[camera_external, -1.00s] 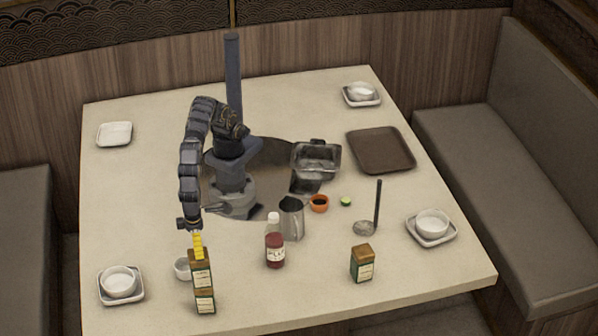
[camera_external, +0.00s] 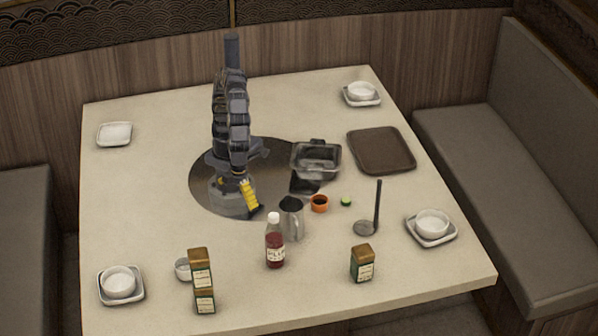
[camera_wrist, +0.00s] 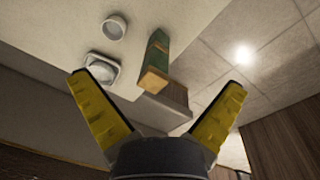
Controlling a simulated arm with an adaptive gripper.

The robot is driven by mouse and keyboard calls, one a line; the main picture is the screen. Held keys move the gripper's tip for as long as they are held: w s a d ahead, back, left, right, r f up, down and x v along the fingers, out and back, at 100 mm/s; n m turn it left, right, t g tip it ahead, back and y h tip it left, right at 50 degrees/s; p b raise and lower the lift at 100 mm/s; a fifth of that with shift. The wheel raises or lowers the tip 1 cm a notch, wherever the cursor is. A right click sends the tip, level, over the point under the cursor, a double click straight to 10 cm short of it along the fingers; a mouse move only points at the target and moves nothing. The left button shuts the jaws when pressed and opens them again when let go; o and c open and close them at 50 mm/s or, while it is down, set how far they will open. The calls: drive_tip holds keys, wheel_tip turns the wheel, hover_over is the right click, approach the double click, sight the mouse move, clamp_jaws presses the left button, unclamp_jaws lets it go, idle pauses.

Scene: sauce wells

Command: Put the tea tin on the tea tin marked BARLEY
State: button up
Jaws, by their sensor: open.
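One green tea tin with a brown lid (camera_external: 200,268) stands upright on top of another tea tin (camera_external: 205,301) at the front left of the table. The upper tin sits slightly off line with the lower one. Their labels are too small to read, so I cannot tell which is marked BARLEY. A third tea tin (camera_external: 362,264) stands alone at the front right. My gripper (camera_external: 250,196) is open and empty, well back from the stack, near my base. In the wrist view a tall green shape, likely the stack (camera_wrist: 156,55), shows beyond the open yellow fingers (camera_wrist: 157,84).
A small white cup (camera_external: 182,269) is close beside the stack. A white bowl (camera_external: 119,281) sits left of it. A brown tray (camera_external: 382,150) lies at the right.

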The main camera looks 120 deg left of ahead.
drive_tip(key=s+a+r+n, duration=0.15)
drive_tip(key=a+n, duration=0.35)
drive_tip(key=a, duration=0.5)
drive_tip(key=s+a+n, duration=0.2)
drive_tip(key=a+n, duration=0.2)
drive_tip(key=a, duration=0.6)
drive_tip(key=s+a+f+n, duration=0.2)
drive_tip(key=s+a+n, duration=0.4)
drive_tip(key=s+a, duration=0.1)
drive_tip(key=s+a+f+n, duration=0.3)
drive_tip(key=s+a+n, duration=0.3)
drive_tip(key=shift+s+a+g, duration=0.3)
drive_tip(key=shift+s+a, duration=0.05)
drive_tip(key=shift+a, duration=0.05)
